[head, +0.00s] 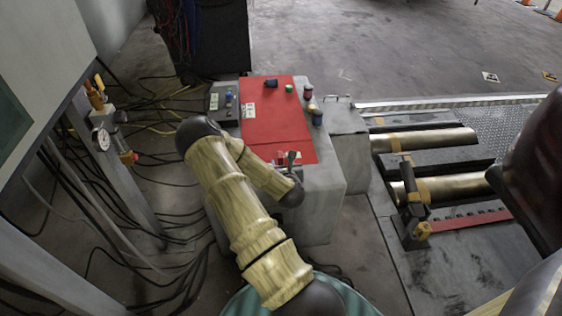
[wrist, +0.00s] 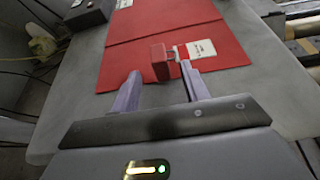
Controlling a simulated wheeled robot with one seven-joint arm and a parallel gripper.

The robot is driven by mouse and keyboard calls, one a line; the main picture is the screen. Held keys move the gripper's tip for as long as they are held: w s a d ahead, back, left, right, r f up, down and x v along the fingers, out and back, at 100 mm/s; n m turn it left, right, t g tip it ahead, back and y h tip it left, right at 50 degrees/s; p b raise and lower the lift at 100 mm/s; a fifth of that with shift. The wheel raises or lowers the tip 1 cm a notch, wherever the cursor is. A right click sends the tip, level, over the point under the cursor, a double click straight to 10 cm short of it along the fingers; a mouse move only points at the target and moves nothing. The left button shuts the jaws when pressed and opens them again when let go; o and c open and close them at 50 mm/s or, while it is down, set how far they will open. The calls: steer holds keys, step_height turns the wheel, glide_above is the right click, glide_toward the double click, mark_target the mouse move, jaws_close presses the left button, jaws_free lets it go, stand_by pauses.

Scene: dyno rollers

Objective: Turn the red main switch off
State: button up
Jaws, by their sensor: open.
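The red main switch (wrist: 161,62) is a small red block standing up from a red panel (wrist: 125,60), beside a white label (wrist: 196,49) in the wrist view. My gripper (wrist: 160,72) is open, with one finger on each side of the switch. The right fingertip is close to the switch; I cannot tell whether it touches. In the head view my gripper (head: 288,163) is at the near end of the red panel (head: 270,118) on a grey cabinet (head: 325,185). The switch is hard to make out there.
Several coloured buttons and knobs stand at the panel's far end, including a green one (head: 289,88). A grey control box (head: 222,103) is left of the panel. Metal rollers (head: 425,141) lie to the right. Cables and a pressure gauge (head: 102,139) are on the left.

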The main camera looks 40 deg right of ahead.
mark_target(281, 160)
steer(key=shift+w+d, duration=0.1)
steer(key=shift+w, duration=0.05)
steer(key=shift+f, duration=0.1)
steer(key=shift+b+x, duration=0.9)
steer(key=shift+x, duration=1.7)
jaws_close()
